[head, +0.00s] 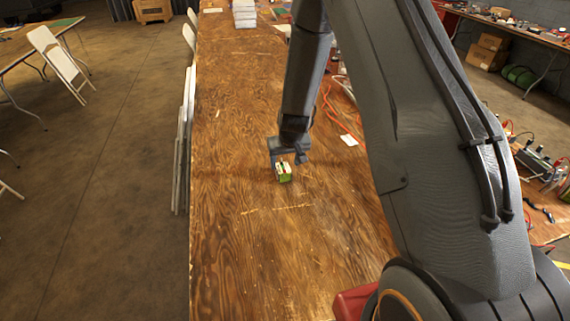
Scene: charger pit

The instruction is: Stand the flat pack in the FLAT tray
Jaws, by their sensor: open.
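A small green and white block (284,173), which looks like a battery pack, is at the middle of the wooden table (235,240). My gripper (287,158) points down right at this block, with its fingers partly over the block's far side. The gripper is open; whether its fingers are around the block or only behind it cannot be told from this view. I cannot make out any label on the block, nor any tray marked FLAT.
A red object (354,303) shows at the bottom, partly hidden by my arm. Orange cable (338,115) and a white card (348,140) lie right of the gripper. A pale stack (244,14) stands at the far end. The table's left and front are clear; folded chairs (183,140) line its left edge.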

